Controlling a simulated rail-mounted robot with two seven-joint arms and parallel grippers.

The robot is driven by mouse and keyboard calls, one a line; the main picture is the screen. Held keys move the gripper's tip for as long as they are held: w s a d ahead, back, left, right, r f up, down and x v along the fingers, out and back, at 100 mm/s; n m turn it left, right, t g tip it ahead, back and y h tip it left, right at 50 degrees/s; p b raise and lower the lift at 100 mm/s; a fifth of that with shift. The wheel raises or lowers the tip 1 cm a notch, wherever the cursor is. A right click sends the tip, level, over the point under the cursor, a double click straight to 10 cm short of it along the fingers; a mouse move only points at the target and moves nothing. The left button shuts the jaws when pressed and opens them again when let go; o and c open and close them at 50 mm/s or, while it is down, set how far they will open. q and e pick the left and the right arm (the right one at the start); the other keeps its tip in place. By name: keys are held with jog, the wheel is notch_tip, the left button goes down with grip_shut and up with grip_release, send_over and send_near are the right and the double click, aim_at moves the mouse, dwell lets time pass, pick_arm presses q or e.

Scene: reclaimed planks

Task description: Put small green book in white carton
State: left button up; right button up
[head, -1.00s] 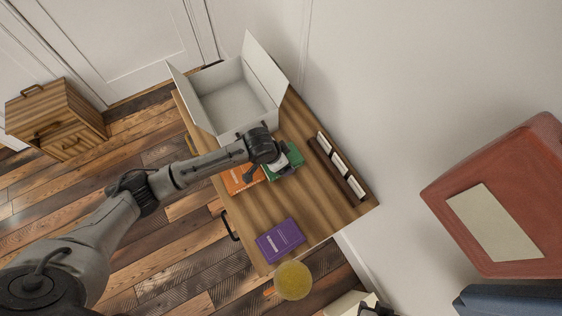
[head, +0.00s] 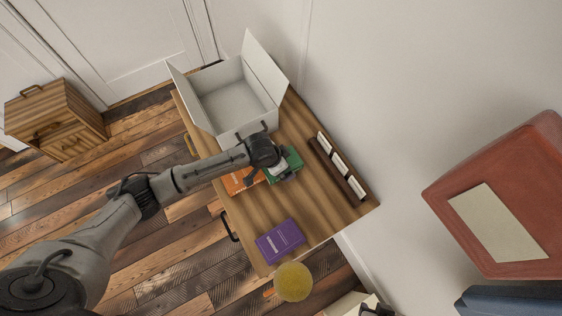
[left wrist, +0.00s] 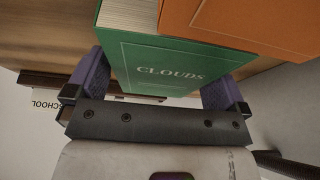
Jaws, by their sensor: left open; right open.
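The small green book (head: 291,163) lies on the wooden cabinet top, against an orange book (head: 238,181) and partly hidden by my left arm. In the left wrist view its green cover (left wrist: 165,62) reads "CLOUDS". My left gripper (head: 284,173) is at the green book; its open purple-padded jaws (left wrist: 155,82) stand on either side of the cover in the wrist view. I cannot tell whether the pads touch it. The white carton (head: 264,66) stands open, flaps spread, at the far end of the cabinet top; its visible inside looks empty. My right gripper (head: 377,309) is partly cut off at the bottom edge.
A dark strip with white labels (head: 338,169) lies along the wall side. A large red object (head: 500,205) is at right. The top between the green and purple books is clear.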

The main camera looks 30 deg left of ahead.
pick_arm(q)
jog(key=p+v, duration=0.3)
jog(key=v, duration=0.9)
jog(key=s+d+f+n, duration=0.1)
jog(key=s+d, duration=0.1)
jog(key=s, duration=0.3)
jog(key=s+d+f, duration=0.2)
jog(key=s+d, duration=0.1)
jog(key=s, duration=0.3)
jog(key=s+a+n+y, duration=0.2)
jog(key=s+a, duration=0.5)
jog(key=s, duration=0.6)
jog(key=shift+s+f+n, duration=0.2)
jog(key=shift+f+n, duration=0.25)
jog(key=shift+n, duration=0.45)
